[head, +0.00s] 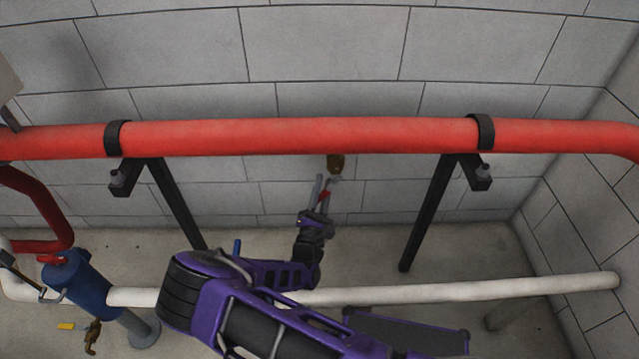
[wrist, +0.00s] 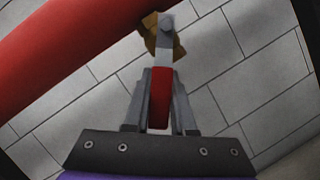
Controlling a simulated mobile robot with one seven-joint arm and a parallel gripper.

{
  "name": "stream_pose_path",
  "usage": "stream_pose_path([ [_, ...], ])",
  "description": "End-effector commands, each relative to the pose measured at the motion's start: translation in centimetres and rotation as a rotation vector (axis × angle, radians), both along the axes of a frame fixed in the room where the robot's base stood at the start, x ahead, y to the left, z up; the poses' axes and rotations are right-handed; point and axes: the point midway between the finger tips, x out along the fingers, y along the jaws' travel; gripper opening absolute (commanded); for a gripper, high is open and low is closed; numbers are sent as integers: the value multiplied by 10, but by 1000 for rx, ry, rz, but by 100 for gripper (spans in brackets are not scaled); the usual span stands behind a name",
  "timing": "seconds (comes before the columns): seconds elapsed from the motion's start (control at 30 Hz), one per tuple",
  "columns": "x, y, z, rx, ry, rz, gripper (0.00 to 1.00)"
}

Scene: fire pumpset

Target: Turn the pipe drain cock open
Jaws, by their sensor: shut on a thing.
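The pipe drain cock (head: 335,163) is a small brass valve hanging under the red pipe (head: 300,136) near the middle of the head view. In the wrist view its brass body (wrist: 178,48) is at the top centre, with a lever handle (wrist: 160,85) with a red grip running from it toward me. My gripper (head: 322,185) is just below the cock, reaching up from below. In the wrist view my gripper's fingers (wrist: 160,98) lie on both sides of the red grip and are shut on it. The fingers hide part of the handle.
Black brackets (head: 175,200) and (head: 430,210) hold the red pipe on both sides of the cock. A white pipe (head: 450,293) runs low behind my arm. A blue cylinder (head: 82,285) and another brass valve (head: 92,335) stand at the lower left. A block wall (head: 320,45) is behind.

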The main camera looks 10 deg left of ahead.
Motion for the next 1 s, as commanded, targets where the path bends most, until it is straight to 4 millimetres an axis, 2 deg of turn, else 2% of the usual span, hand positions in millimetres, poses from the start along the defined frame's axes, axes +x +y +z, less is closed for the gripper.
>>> stream_pose_path([
  [0.5,5,-24,-10,-440,-111,0,0],
  [1.0,8,-34,-12,-630,-161,1,0],
])
